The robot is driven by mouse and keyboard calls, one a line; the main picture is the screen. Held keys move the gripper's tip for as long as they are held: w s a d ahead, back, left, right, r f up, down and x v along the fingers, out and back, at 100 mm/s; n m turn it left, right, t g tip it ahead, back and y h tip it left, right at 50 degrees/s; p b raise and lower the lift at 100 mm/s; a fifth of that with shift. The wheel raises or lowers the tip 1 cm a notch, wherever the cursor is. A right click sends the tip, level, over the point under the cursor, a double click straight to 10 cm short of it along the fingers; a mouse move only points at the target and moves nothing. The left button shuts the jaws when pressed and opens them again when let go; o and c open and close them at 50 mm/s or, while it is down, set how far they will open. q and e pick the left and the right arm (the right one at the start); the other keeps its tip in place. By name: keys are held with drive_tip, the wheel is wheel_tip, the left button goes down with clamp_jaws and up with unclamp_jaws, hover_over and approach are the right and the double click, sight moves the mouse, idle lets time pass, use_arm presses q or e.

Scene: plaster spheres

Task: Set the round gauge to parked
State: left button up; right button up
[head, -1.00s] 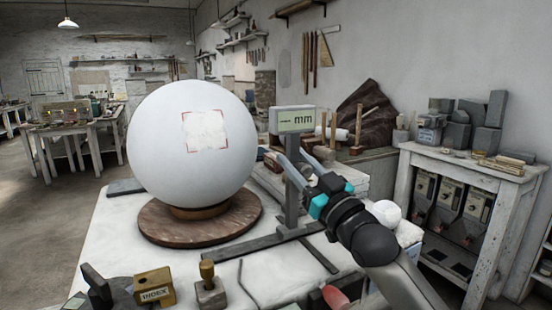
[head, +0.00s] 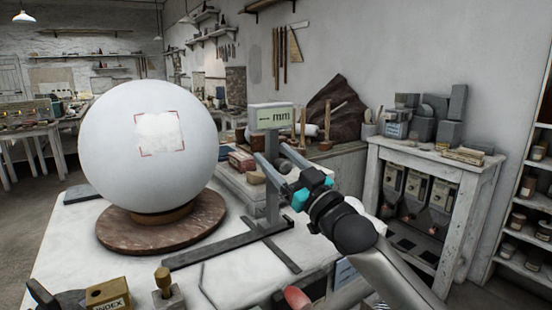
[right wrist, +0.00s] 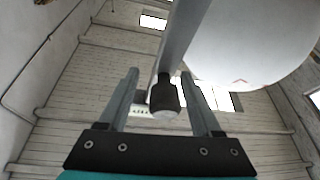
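A gauge stand has a display marked "mm" (head: 273,116) on an upright grey post (head: 272,205). Its flat base bars lie on the white table. A large white sphere (head: 150,185) on a round brown turntable (head: 115,236) is to its left. The sphere carries a rough pale patch with red corner marks. My right gripper (head: 271,152) points at the post below the display. In the right wrist view its two fingers (right wrist: 158,76) are apart, with a dark cylindrical knob (right wrist: 164,97) showing between them; contact is not visible. My left gripper is not in view.
An "INDEX" block (head: 108,296) and a wooden-handled stamp (head: 163,285) stand at the table's front. A reddish rounded thing (head: 297,297) is near the bottom edge. A side bench (head: 440,165) with grey blocks stands at right. The white table around the stand's base is mostly bare.

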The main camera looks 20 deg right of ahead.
drive_tip(key=shift+s, duration=0.1)
drive_tip(key=b+v, duration=0.1)
drive_tip(key=v, duration=1.4)
drive_tip(key=shift+b, duration=0.4)
drive_tip(key=shift+s+f, duration=0.1)
idle(0.3)
